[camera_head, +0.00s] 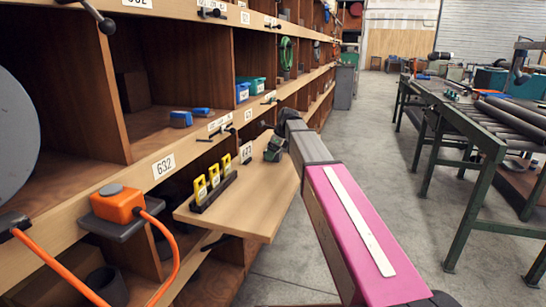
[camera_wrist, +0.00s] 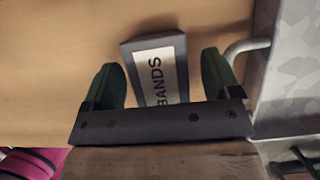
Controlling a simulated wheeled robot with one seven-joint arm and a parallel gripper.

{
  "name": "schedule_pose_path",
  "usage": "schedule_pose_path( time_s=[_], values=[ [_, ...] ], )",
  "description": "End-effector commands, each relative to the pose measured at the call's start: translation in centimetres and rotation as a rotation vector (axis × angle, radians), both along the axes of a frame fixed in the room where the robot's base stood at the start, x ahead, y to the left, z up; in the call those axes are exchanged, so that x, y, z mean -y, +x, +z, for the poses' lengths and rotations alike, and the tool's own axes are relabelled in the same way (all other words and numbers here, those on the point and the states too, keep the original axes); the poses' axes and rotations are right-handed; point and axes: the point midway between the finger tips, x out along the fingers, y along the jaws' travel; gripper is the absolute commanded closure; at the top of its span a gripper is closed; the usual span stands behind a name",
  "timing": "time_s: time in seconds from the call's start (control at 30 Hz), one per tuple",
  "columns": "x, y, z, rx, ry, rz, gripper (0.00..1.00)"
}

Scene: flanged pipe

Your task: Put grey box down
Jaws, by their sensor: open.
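The grey box (camera_wrist: 157,70) lies on a light wooden surface in the wrist view, with a white label reading BANDS facing the camera. My gripper (camera_wrist: 160,64) has its two green fingers apart, one on each side of the box, with visible gaps between fingers and box. The box's near end is hidden behind the dark gripper body. In the head view my gripper (camera_head: 274,149) is at the far end of the pull-out wooden board (camera_head: 255,220); I cannot make out the box there.
A grey panel (camera_wrist: 292,65) and a pale curved bar (camera_wrist: 247,46) are right of the gripper in the wrist view. Yellow-tagged blocks (camera_head: 212,184) in a dark holder stand on the board. An orange box (camera_head: 117,203) sits at left. The aisle floor (camera_head: 385,160) is clear.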

Motion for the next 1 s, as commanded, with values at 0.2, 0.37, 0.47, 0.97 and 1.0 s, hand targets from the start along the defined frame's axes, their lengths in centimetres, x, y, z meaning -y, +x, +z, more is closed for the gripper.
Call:
schedule_pose_path(
  time_s=[0.2, 0.37, 0.47, 0.97, 1.0],
  values=[
    [0.0, 0.0, 0.0, 0.000, 0.000, 0.000, 0.53],
    [0.0, 0.0, 0.1, 0.000, 0.000, 0.000, 0.81],
    [0.0, 0.0, 0.1, 0.000, 0.001, 0.000, 0.81],
    [0.0, 0.1, 3.6, 0.003, 0.001, 0.000, 0.81],
    [0.0, 0.1, 4.4, 0.003, 0.001, 0.000, 0.81]
  ],
)
